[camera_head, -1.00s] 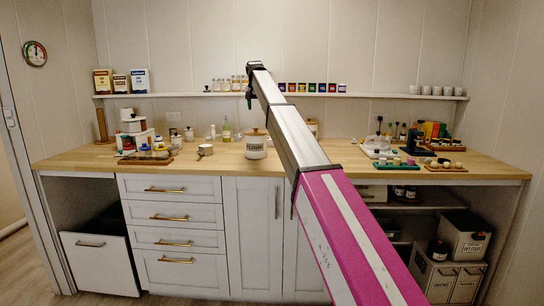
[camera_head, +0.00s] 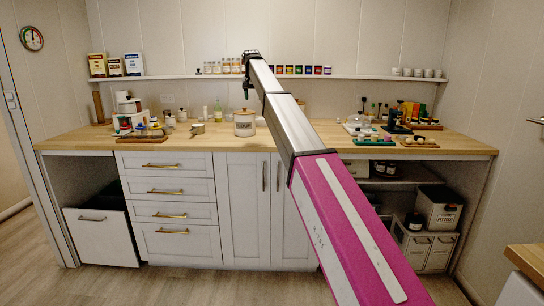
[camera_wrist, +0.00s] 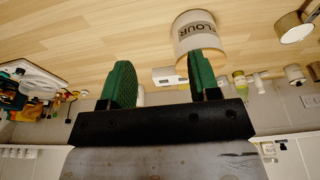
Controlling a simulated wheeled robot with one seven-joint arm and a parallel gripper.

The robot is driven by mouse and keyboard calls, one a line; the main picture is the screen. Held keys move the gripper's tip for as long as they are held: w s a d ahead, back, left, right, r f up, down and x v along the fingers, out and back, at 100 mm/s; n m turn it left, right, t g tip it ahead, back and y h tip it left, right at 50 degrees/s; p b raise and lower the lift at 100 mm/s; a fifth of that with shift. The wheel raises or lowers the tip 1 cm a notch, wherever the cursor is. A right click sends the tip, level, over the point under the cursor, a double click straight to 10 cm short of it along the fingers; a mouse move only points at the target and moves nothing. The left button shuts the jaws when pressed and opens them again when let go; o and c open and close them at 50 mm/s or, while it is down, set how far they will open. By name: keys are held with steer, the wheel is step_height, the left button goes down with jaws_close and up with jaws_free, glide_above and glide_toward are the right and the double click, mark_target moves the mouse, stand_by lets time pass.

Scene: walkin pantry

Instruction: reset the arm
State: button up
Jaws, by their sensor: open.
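My arm (camera_head: 300,135) reaches from the lower right of the head view up to the middle, above the counter. My gripper (camera_head: 247,90) is at its far end, small and dark there, in front of the back wall. In the wrist view my gripper (camera_wrist: 160,82) shows two green finger pads spread apart with nothing between them. The white FLOUR canister with a wooden lid (camera_head: 245,123) stands on the counter below my gripper in the head view. It also shows in the wrist view (camera_wrist: 196,38), beyond the right-hand finger pad.
The wooden counter (camera_head: 225,138) carries jars and trays at both ends. A wall shelf (camera_head: 200,77) holds spice jars, boxes and cups. White drawers (camera_head: 168,212) and cupboards are below. Another wooden top (camera_head: 527,258) juts in at the lower right. Floor shows in front.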

steer(key=s+d+f, duration=0.5)
steer(key=s+f, duration=0.1)
steer(key=f, duration=0.6)
steer(key=s+d+f+g, duration=0.1)
steer(key=s+d+f, duration=0.4)
steer(key=f, duration=0.6)
steer(key=s+d+f, duration=0.6)
steer(key=f, duration=0.6)
steer(key=s+d+f, duration=0.4)
steer(key=s+f, duration=0.3)
steer(key=s, duration=0.3)
steer(key=s+d+f+g, duration=0.1)
steer(key=s+d+f, duration=0.2)
steer(key=s+f, duration=0.4)
steer(key=s+d+f, duration=0.4)
steer(key=s+f, duration=0.4)
steer(key=s, duration=0.6)
steer(key=shift+s+d+g, duration=0.35)
steer(key=shift+s+g, duration=0.05)
